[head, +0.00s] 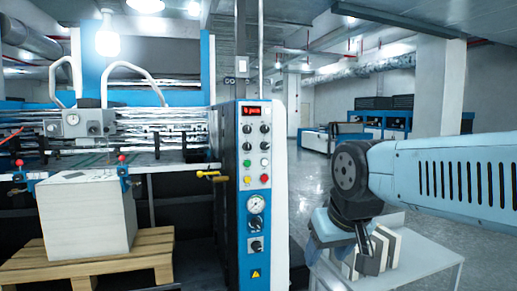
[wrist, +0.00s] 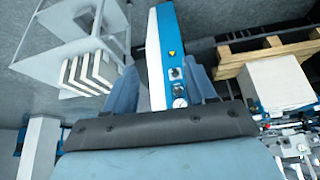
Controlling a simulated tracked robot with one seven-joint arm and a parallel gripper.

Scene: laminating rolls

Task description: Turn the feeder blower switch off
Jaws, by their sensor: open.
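The blue and white control panel (head: 254,190) stands upright in the middle of the head view. It carries a red display, several black knobs, coloured buttons, a gauge (head: 256,204), a dial below the gauge and a lowest rotary switch (head: 256,246) above a yellow warning triangle. The labels are too small to read, so I cannot tell which is the feeder blower switch. My gripper (head: 345,257) is right of the panel, pointing down, clear of it. In the wrist view my gripper (wrist: 160,82) is open and empty, with the panel's lower switch (wrist: 175,73) beyond it, between the fingers.
A white table (head: 424,262) with several pale blocks (head: 384,246) stands beneath and behind my gripper. A paper stack (head: 88,218) sits on a wooden pallet (head: 95,258) left of the panel. A yellow handle (head: 212,176) sticks out at the panel's left. Open floor lies behind.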

